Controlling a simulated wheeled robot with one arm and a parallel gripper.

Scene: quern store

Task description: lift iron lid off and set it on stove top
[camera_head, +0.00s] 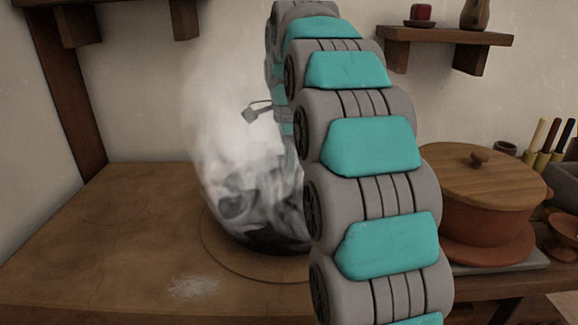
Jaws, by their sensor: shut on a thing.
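A dark round vessel (262,240) stands on a round plate (222,257) in the middle of the brown counter. Thick white steam covers its upper part. My arm arches up and comes down behind its own near links into the steam. Blurred grey shapes of my gripper (240,203) show through the steam just above the dark vessel. It is shut on what seems to be the iron lid; the fingertips and the lid's outline are veiled. I cannot tell whether the lid touches the vessel.
The counter (110,225) is clear on the left, with a pale powdery patch (194,286) at its front. A clay pot with a wooden lid (483,178) stands at right, near several upright handles (548,140). A wall shelf (440,36) holds a red item and a jug.

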